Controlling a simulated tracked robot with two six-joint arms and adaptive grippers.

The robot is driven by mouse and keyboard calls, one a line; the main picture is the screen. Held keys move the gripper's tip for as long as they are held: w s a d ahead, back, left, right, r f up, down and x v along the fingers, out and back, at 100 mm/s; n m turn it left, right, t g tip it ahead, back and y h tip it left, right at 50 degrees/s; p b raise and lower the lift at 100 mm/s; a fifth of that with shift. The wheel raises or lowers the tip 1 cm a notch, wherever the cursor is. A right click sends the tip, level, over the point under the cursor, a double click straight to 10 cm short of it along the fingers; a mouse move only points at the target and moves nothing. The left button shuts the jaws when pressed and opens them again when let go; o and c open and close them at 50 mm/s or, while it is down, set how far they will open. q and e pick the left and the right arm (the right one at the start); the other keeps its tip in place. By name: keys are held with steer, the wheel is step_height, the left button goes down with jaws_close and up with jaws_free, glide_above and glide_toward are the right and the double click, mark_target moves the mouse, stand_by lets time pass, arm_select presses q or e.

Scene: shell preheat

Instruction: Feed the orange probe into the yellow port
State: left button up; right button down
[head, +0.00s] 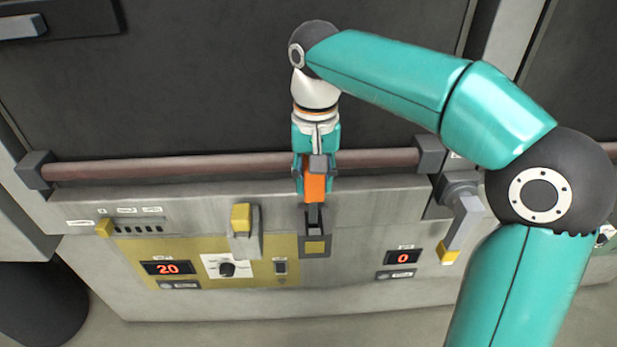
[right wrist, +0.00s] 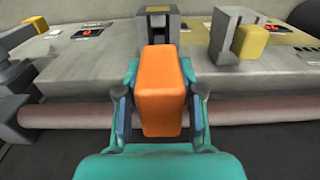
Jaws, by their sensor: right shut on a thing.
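The orange probe (head: 315,187) is held in my right gripper (head: 316,175), whose fingers close on its two sides. Its dark tip points down toward the port (head: 314,246), a grey block with a yellow face on the panel front. In the head view the tip reaches the top of the port; I cannot tell whether it is inside. In the right wrist view the orange probe (right wrist: 165,91) sits between the fingers of my right gripper (right wrist: 163,110), and the grey port block (right wrist: 157,22) is just beyond it, partly hidden. My left gripper is not in view.
A reddish-brown rail (head: 230,166) runs along the panel behind the probe. A yellow-topped lever (head: 241,218) stands left of the port, and a grey handle with a yellow end (head: 461,225) is at right. A knob (head: 227,269) and displays reading 20 (head: 167,268) and 0 (head: 403,258) are on the front.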

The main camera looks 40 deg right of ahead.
step_height(320, 180, down, 6)
steer(key=b, duration=0.4)
steer(key=shift+f, duration=0.15)
stand_by(0.3)
steer(key=c, duration=0.7)
jaws_free()
steer(key=shift+f, duration=0.1)
steer(key=shift+o, duration=0.2)
step_height(320, 180, up, 12)
stand_by(0.3)
